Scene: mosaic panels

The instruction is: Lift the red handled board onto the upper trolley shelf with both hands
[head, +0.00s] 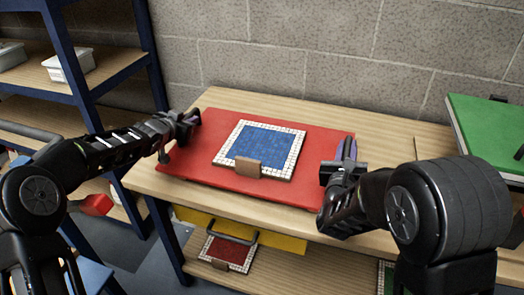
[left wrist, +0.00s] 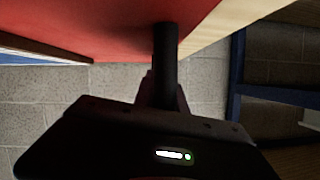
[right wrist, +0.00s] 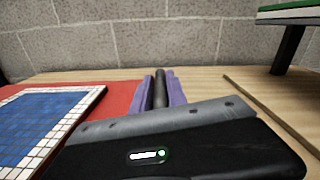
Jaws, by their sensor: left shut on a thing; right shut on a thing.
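The red board (head: 190,172) lies flat over the wooden upper shelf of the trolley (head: 235,100), bearing a blue mosaic panel (head: 262,140) with a white tiled border and a brown block at its front edge. My left gripper (head: 182,128) is shut on the handle at the board's left end; the dark handle bar shows in the left wrist view (left wrist: 165,65). My right gripper (head: 342,165) is shut on the right handle, whose dark bar sits between purple finger pads in the right wrist view (right wrist: 160,90). Whether the board touches the shelf is unclear.
A green board (head: 490,130) stands at the right. Below, a yellow board (head: 275,240) and a small red mosaic panel (head: 228,252) are on the lower shelf. A blue-framed rack (head: 75,60) with white containers stands at the left. A block wall is behind.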

